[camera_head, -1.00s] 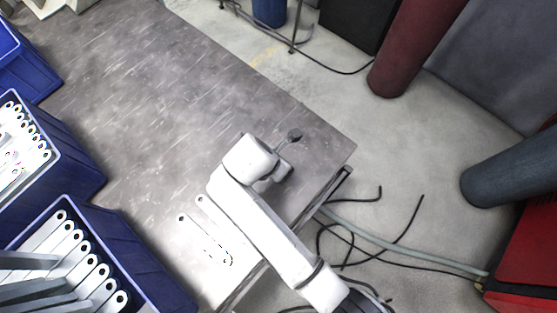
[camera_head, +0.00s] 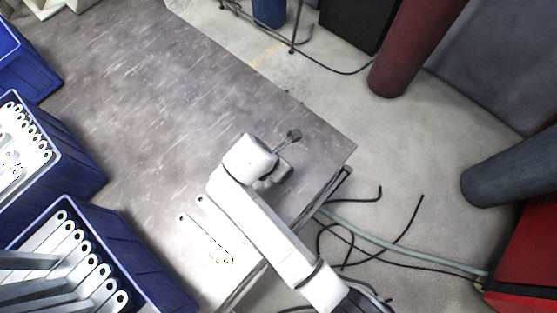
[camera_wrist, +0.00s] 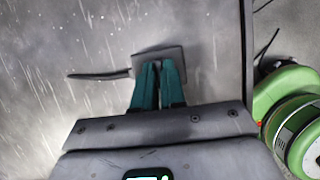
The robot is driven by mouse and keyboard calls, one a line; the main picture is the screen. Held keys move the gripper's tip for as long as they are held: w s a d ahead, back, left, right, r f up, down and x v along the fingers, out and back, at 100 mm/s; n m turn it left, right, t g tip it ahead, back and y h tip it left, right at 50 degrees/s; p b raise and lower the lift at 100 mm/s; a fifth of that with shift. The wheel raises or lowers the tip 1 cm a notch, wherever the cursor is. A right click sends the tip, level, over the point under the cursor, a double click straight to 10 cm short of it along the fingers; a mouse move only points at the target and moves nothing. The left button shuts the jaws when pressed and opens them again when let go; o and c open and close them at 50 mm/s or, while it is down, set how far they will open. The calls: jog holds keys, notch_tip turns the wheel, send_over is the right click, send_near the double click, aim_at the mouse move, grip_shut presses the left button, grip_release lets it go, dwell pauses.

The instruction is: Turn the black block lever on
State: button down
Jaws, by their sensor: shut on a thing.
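The black block lever shows in the head view as a small dark square end (camera_head: 294,135) on a thin stem, near the table's right corner, just past my white arm. In the wrist view the dark grey block (camera_wrist: 175,54) lies at the fingertips, and a thin dark handle (camera_wrist: 98,75) sticks out to its left. My gripper (camera_wrist: 158,68) has two teal fingers close together, with their tips over the block's near edge, shut on it. The fingers' contact faces are hidden. In the head view my arm hides the fingertips.
Two flat metal brackets (camera_head: 207,240) lie on the grey table (camera_head: 180,110) left of my arm. Blue bins (camera_head: 130,265) with several brackets stand along the left. The table's right edge is close to the lever. Cables (camera_head: 375,235) lie on the floor beyond it.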

jog(key=shift+r, duration=0.1)
jog(key=m+g+h+p, duration=0.1)
jog(key=m+p, duration=0.1)
jog(key=m, duration=0.2)
jog(key=shift+w+r+p, duration=0.1)
jog(key=shift+w+p, duration=0.05)
jog(key=shift+p, duration=0.2)
jog(key=m, duration=0.2)
jog(key=m+g+p, duration=0.1)
jog(key=m, duration=0.1)
jog(key=shift+w+a+g+h, duration=0.15)
jog(key=shift+g+h, duration=0.15)
jog(key=shift+h, duration=0.1)
jog(key=m+g, duration=0.1)
jog(key=m, duration=0.4)
jog(key=shift+w+g, duration=0.1)
jog(key=shift+g, duration=0.3)
jog(key=m, duration=0.2)
jog(key=m+g+y, duration=0.1)
jog(key=m, duration=0.1)
jog(key=shift+m+g+p, duration=0.3)
jog(key=shift+p, duration=0.05)
jog(key=shift+f, duration=0.2)
jog(key=c, duration=1.2)
grip_release()
